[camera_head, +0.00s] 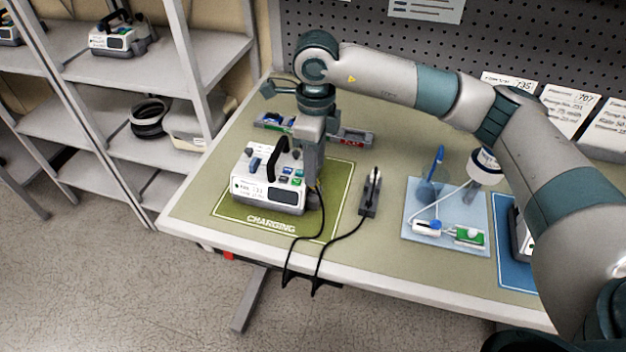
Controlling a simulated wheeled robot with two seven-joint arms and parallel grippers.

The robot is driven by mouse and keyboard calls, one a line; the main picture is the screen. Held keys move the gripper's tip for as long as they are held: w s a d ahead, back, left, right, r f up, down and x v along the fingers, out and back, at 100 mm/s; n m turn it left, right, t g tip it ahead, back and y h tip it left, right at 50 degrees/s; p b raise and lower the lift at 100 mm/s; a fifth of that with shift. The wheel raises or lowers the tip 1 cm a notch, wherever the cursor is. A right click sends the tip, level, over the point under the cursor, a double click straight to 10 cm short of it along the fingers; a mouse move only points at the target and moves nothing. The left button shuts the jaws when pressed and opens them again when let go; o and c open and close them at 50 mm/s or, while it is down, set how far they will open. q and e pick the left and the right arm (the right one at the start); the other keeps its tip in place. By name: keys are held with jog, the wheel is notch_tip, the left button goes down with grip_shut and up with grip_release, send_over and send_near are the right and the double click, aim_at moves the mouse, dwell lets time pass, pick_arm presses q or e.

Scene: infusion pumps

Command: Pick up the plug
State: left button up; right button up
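My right arm reaches in from the right, and its gripper (314,178) points down at the right side of a white infusion pump (268,182) with a black handle. The pump stands on the green charging mat (336,212). A black cable (318,232) runs down from beside the gripper over the table's front edge. The plug itself I cannot make out clearly at the gripper; the fingertips are small and partly hidden. A dark narrow block (370,192), with a second black cable at its front end, lies right of the mat. My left gripper is not in view.
A light blue mat (415,195) holds a syringe-like set and a green-and-white device. A darker blue mat (510,262) with another device lies right, partly behind my arm. A low rack (350,137) lies behind the pump. Shelves (80,70) stand left.

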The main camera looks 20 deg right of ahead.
jog(key=shift+s+d+f+p, duration=0.1)
jog(key=shift+s+f+p, duration=0.05)
jog(key=shift+f+p, duration=0.45)
notch_tip(320, 180, down, 3)
jog(key=shift+p, duration=0.7)
jog(key=shift+f, duration=0.35)
jog(key=shift+c, duration=0.7)
grip_shut()
